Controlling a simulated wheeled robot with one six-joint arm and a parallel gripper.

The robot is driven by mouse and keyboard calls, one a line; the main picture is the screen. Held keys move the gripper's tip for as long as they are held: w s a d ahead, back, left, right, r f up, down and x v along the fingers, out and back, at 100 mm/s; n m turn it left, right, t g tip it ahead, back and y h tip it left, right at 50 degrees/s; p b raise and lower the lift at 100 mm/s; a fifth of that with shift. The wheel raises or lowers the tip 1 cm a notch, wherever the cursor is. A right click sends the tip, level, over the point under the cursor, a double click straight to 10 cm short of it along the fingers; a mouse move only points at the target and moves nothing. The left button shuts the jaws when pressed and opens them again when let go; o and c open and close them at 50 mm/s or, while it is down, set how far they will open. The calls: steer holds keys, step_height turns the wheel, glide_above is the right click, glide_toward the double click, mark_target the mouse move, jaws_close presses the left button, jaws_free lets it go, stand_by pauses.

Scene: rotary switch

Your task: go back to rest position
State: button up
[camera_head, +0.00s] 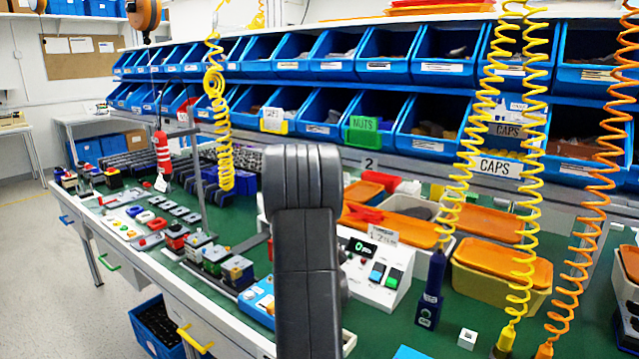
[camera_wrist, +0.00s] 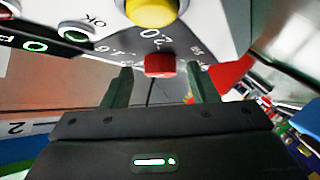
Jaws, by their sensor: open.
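My gripper (camera_wrist: 160,70) shows in the wrist view with its two dark fingers spread apart. A small red knob or button (camera_wrist: 159,65) appears between the fingertips; I cannot tell whether either finger touches it. A round yellow knob (camera_wrist: 150,11) sits beyond it on a pale panel (camera_wrist: 214,18) with printed marks that appear upside down. A green-lit display (camera_wrist: 35,45) is at the left of that panel. In the head view, my dark arm stands upright in the centre and hides the gripper. A white control box (camera_head: 375,292) with a display and blue and green buttons is just right of it.
Blue bins (camera_head: 445,70) line the shelves behind the green bench (camera_head: 385,335). Orange-lidded boxes (camera_head: 500,262) stand to the right. Yellow coiled cords (camera_head: 480,120) and an orange one (camera_head: 610,130) hang there. Switches and buttons (camera_head: 175,237) fill the left bench.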

steer(key=shift+f, duration=0.1)
stand_by(0.5)
steer(key=b, duration=0.1)
steer(key=m+b, duration=0.1)
steer(key=b, duration=0.1)
steer(key=shift+a+f+h, duration=0.1)
steer(key=shift+f+h, duration=0.15)
steer(key=shift+h, duration=0.05)
steer(key=s, duration=0.2)
steer(key=s+r, duration=0.1)
steer(key=s, duration=0.4)
steer(key=shift+s+r, duration=0.2)
steer(key=shift+r, duration=0.05)
steer(key=shift+w+t, duration=0.3)
steer(key=shift+w, duration=0.1)
steer(key=w, duration=0.4)
steer(key=w+f, duration=0.1)
steer(key=w, duration=0.1)
steer(key=shift+w, duration=0.25)
steer(key=shift+w+r+p, duration=0.15)
steer(key=shift+r+p, duration=0.05)
steer(key=shift+p, duration=0.55)
steer(key=shift+r+n+p, duration=0.15)
steer(key=shift+n+p, duration=0.35)
steer(key=shift+p, duration=0.35)
steer(key=shift+n+g+y+p, duration=0.3)
steer(key=shift+g+y+p, duration=0.25)
steer(key=shift+p, duration=0.25)
